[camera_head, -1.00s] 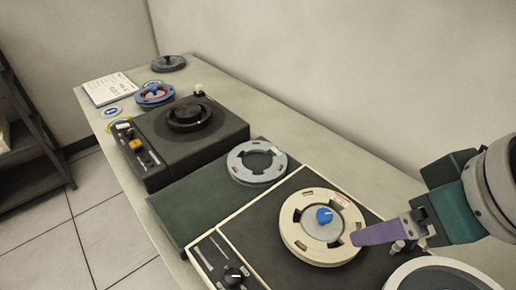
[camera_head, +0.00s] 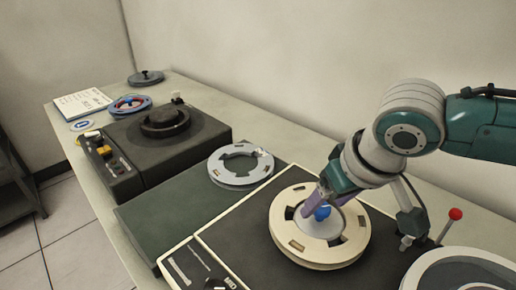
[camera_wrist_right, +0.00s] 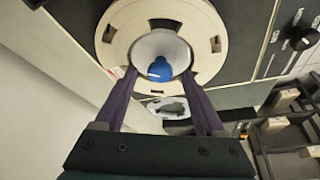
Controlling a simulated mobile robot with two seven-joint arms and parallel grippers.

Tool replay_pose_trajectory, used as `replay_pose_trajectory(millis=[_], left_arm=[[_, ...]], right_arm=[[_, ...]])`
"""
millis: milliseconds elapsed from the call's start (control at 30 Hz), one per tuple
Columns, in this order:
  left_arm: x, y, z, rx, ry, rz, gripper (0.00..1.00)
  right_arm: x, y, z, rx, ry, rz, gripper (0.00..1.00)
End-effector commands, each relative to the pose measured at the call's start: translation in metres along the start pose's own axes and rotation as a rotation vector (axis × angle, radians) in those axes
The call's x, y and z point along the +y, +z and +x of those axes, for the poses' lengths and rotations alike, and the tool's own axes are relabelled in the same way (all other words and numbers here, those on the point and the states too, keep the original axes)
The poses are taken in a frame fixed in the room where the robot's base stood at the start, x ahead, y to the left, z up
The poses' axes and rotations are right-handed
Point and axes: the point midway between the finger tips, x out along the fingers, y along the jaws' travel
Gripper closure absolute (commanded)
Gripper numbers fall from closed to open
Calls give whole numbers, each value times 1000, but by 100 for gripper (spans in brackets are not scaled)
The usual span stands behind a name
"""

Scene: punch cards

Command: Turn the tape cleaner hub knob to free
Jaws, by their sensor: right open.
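The blue hub knob (camera_head: 322,212) sits at the centre of a cream reel (camera_head: 289,246) on the tape cleaner's dark deck (camera_head: 236,229). In the right wrist view the knob (camera_wrist_right: 160,70) shows a pale mark and lies ahead, between the two finger lines. My right gripper (camera_head: 326,203) is over the reel hub, close to the knob. Its purple fingers (camera_wrist_right: 160,84) are spread apart, one on each side of the knob. Whether they touch it cannot be told. My left gripper is not in view.
A grey ring reel (camera_head: 240,166) lies on a green mat (camera_head: 170,210) beside the cleaner. A dark machine (camera_head: 150,150) stands further back. A red-tipped lever (camera_head: 450,222) and another large reel (camera_head: 462,272) are at the right. The wall runs behind the table.

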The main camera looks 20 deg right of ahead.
Motion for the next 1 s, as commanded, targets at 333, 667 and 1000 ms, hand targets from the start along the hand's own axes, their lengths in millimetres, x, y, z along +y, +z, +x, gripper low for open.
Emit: replay_pose_trajectory(millis=[333,667,1000], left_arm=[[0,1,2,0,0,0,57],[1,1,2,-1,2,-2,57],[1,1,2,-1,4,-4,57]], right_arm=[[0,0,7,0,0,-2,28],[0,0,7,0,0,-2,62],[0,0,7,0,0,-2,100]])
